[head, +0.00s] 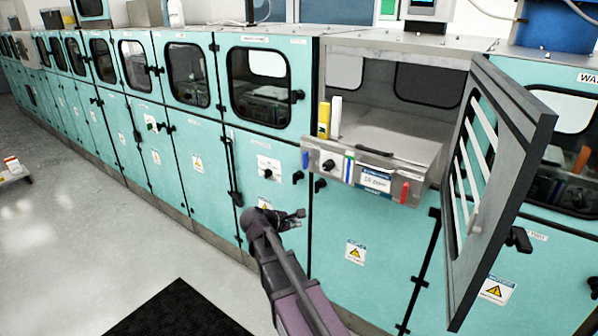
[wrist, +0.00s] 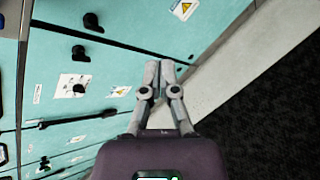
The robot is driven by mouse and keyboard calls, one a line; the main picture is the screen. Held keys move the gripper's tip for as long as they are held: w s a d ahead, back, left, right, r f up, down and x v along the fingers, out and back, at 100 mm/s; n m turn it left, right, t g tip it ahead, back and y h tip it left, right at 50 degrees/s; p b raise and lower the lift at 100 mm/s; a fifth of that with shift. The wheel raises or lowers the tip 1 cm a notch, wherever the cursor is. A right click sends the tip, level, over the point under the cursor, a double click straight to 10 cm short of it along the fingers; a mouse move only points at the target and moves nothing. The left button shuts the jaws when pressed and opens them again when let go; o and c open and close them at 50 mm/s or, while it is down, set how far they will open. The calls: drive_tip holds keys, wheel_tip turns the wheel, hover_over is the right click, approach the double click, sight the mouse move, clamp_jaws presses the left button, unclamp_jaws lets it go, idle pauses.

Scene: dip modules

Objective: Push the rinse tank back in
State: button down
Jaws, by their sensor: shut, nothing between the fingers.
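The rinse tank (head: 378,190) is a grey metal drawer-like unit in the open bay of the teal cabinet row in the head view. Its front juts out past the cabinet faces. The front carries a black handle, a black knob, labels and a red piece at its right end. My gripper (head: 298,215) is shut and empty, to the left of the tank and lower, in front of the teal doors. In the wrist view my gripper (wrist: 160,66) shows its fingertips together, with teal panels and floor beyond. The tank is not in the wrist view.
The bay's door (head: 500,190) stands swung open on the right, with a slatted inner face. A yellow bottle (head: 324,120) and a white one (head: 335,117) stand at the tank's left.

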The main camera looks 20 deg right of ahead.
drive_tip(key=w+a+r+n+t+h+b, duration=0.1)
drive_tip(key=w+a+r+n+t+h, duration=0.3)
drive_tip(key=w+r+n, duration=0.4)
drive_tip(key=w+n+t, duration=0.1)
drive_tip(key=w+n, duration=0.1)
drive_tip(key=n, duration=0.1)
drive_tip(key=shift+w+r+t, duration=0.2)
drive_tip(key=shift+w+t, duration=0.1)
drive_tip(key=shift+w, duration=0.1)
drive_tip(key=x, duration=1.4)
drive_tip(key=shift+w, duration=0.1)
